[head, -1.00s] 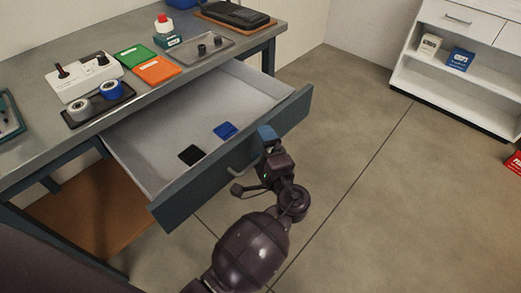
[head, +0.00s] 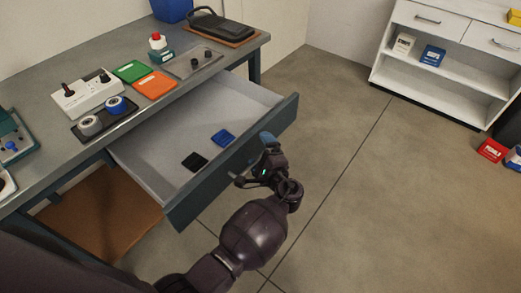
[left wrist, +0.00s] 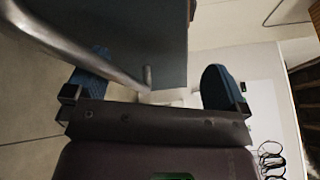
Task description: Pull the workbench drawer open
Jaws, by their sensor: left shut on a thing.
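The workbench drawer (head: 230,165) is pulled well out from under the bench top, and its grey inside shows. A black square piece (head: 195,161) and a blue one (head: 222,137) lie in it. My left gripper (head: 262,146) is at the outer side of the dark drawer front, by the handle. In the left wrist view the metal handle bar (left wrist: 85,48) runs across the left finger to between the blue-tipped fingers (left wrist: 150,85). The left gripper is shut on the handle; the exact contact is partly hidden. My right gripper is not in view.
The bench top (head: 45,140) carries a white control box (head: 85,95), a tray with two rolls, green and orange cards and a black case. A white shelf unit (head: 440,75) stands at the right. The floor between is clear.

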